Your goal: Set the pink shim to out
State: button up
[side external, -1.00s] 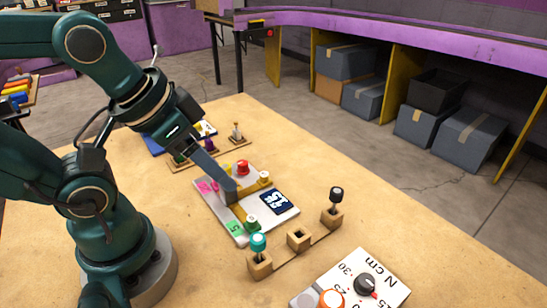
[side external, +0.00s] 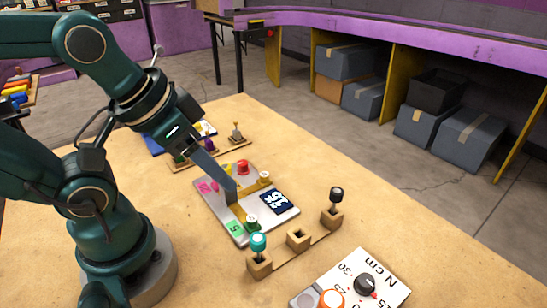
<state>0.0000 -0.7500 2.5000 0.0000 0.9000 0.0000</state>
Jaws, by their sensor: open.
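The grey slot-track plate (side external: 285,217) lies on the wooden table, with an ochre slot running across it. Pink shows at the plate's far left corner (side external: 207,187); I cannot tell how much of it is the pink shim and how much a label. A red knob (side external: 242,167), a cream knob (side external: 264,178) and a green knob (side external: 251,222) stand on the plate. My gripper (side external: 230,190) is open and points down at the plate's left middle, close to the pink area. It hides part of the slot; contact cannot be told.
A wooden strip with square sockets (side external: 298,238) lies in front, with teal (side external: 258,242) and black (side external: 336,193) knobs at its ends. A white dial panel (side external: 385,281) is at the lower right. A pegged rack (side external: 237,135) stands behind the plate.

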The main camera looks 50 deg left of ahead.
jog(key=w+a+f+n+g, duration=0.1)
jog(key=w+a+n, duration=0.1)
jog(key=a, duration=0.1)
jog(key=w+a+f+n+g, duration=0.1)
jog(key=w+a+f+n, duration=0.1)
jog(key=a, duration=0.2)
jog(key=w+a+f+n+g, duration=0.1)
jog(key=w+a+n+g, duration=0.1)
jog(key=w+a+n, duration=0.1)
jog(key=shift+a+f+y, duration=0.2)
jog(key=shift+a+y, duration=0.05)
jog(key=shift+y, duration=0.15)
jog(key=a+f+n, duration=0.1)
jog(key=f, duration=0.1)
jog(key=s+a+f+n+g, duration=0.1)
jog(key=a, duration=0.1)
jog(key=shift+s+a+f+g+h, duration=0.1)
jog(key=shift+a+f+g+h, duration=0.1)
jog(key=shift+f+g+h, duration=0.15)
jog(key=shift+f, duration=2.55)
grip_shut()
